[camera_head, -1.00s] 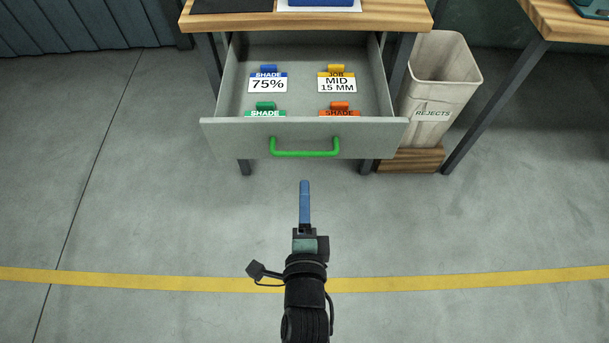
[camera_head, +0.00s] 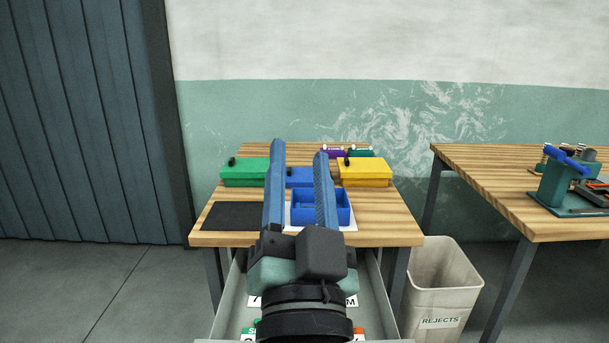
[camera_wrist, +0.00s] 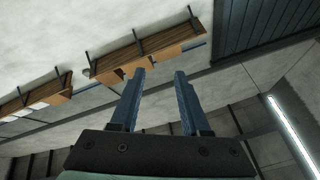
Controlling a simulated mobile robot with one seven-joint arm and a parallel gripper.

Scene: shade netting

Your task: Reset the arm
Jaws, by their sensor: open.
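My gripper (camera_head: 298,180) stands raised in the middle of the head view, with its two blue fingers apart and nothing between them. In the head view it covers part of the table and of the open drawer. In the wrist view the open fingers (camera_wrist: 160,92) point up toward the wall and ceiling area, clear of any object.
Behind my gripper stands a wooden table (camera_head: 395,228) with a green box (camera_head: 246,175), a yellow box (camera_head: 366,174), an open blue tray (camera_head: 341,212) and a black mat (camera_head: 230,217). Its grey drawer (camera_head: 230,292) is open below. A rejects bin (camera_head: 440,280) stands right.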

